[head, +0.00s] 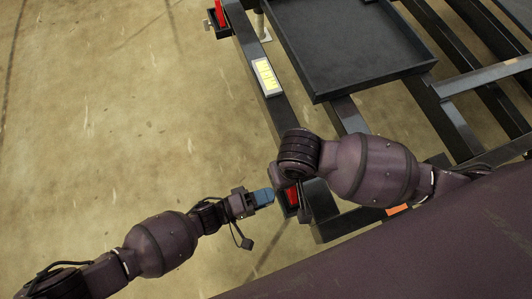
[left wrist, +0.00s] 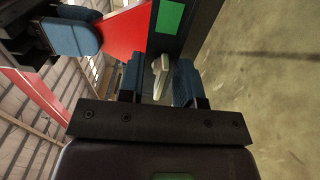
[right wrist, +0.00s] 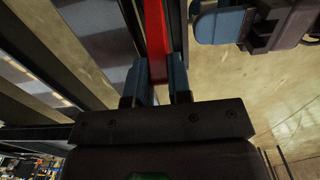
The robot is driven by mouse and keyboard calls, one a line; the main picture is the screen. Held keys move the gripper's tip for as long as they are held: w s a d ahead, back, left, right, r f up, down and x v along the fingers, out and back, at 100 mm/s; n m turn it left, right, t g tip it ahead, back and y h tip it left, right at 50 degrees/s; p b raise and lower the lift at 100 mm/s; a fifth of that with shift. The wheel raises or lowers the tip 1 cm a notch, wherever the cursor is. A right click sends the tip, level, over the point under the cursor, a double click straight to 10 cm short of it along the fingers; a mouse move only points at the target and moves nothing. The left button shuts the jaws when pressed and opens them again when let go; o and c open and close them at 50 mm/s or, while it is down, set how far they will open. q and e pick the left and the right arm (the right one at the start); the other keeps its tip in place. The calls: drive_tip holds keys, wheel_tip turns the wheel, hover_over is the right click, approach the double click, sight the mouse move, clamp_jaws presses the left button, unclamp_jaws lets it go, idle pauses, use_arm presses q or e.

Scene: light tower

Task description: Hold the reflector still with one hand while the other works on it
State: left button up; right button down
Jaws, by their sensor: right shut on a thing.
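The red reflector (right wrist: 154,30) runs between the blue fingers of my right gripper (right wrist: 158,82), which is shut on it. In the head view a red bit of the reflector (head: 292,196) shows beside the frame corner, and my right arm covers most of that gripper. In the left wrist view the reflector (left wrist: 122,38) is a red panel, with my right gripper's blue finger (left wrist: 70,38) against it. My left gripper (head: 266,196) is open beside the reflector. A pale lever-like piece (left wrist: 160,72) shows between its fingers, apparently not clamped.
A dark metal frame (head: 258,60) with a black tray (head: 345,45) stands at the upper right. A yellow label (head: 265,76) is on its beam. A green patch (left wrist: 169,16) shows near the reflector. Open floor (head: 110,130) lies to the left.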

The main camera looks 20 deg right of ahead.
use_arm(q)
drive_tip(key=shift+c, duration=0.2)
clamp_jaws()
drive_tip(key=m, duration=0.5)
drive_tip(key=shift+m, duration=0.3)
drive_tip(key=m, duration=1.2)
drive_tip(key=shift+a+f+m, duration=0.1)
drive_tip(key=shift+m, duration=0.3)
drive_tip(key=m, duration=0.6)
drive_tip(key=shift+m, duration=0.5)
